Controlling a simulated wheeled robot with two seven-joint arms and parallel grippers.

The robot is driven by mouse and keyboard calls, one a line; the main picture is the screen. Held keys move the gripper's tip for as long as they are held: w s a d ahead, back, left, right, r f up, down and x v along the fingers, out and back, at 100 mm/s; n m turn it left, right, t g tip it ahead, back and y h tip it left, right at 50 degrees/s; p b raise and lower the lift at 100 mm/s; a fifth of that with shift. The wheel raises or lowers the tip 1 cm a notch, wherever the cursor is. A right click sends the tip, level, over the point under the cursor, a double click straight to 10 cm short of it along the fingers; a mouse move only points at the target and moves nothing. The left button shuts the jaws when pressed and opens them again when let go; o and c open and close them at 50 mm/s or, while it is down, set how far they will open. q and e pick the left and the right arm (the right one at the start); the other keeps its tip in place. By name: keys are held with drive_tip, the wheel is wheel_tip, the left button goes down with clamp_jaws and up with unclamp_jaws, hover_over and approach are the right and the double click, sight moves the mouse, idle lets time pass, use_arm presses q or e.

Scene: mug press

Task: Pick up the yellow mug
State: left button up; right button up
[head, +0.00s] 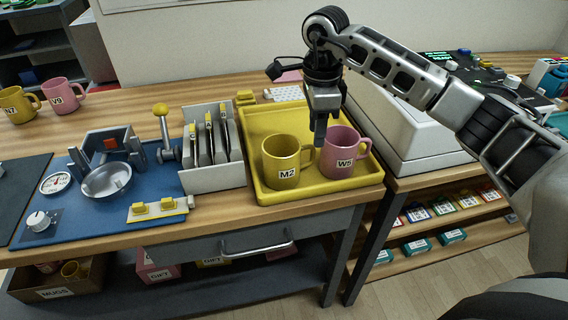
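A yellow mug (280,152) labelled M2 stands upright in the yellow tray (362,188), with its handle to the right. Next to it in the tray, on its right, stands a pink mug (347,165) labelled W5. My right gripper (321,136) points down over the tray, near the yellow mug's handle and the pink mug's left rim. Its fingers overlap in this view, so I cannot tell their opening or whether they touch a mug. Another yellow mug (17,104), labelled N7, stands at the far left. My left gripper is not in view.
A pink mug (63,97) labelled V9 stands beside the N7 mug. A blue mat (85,222) holds a press with a yellow-knobbed lever (161,124). A grey rack (214,178) stands left of the tray, and a white box (405,130) stands to its right.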

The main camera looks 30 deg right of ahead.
sight(312, 161)
drive_tip(key=f, duration=0.6)
drive_tip(key=shift+a+f+p, duration=0.2)
drive_tip(key=shift+a+p, duration=0.1)
drive_tip(key=shift+p, duration=0.05)
clamp_jaws()
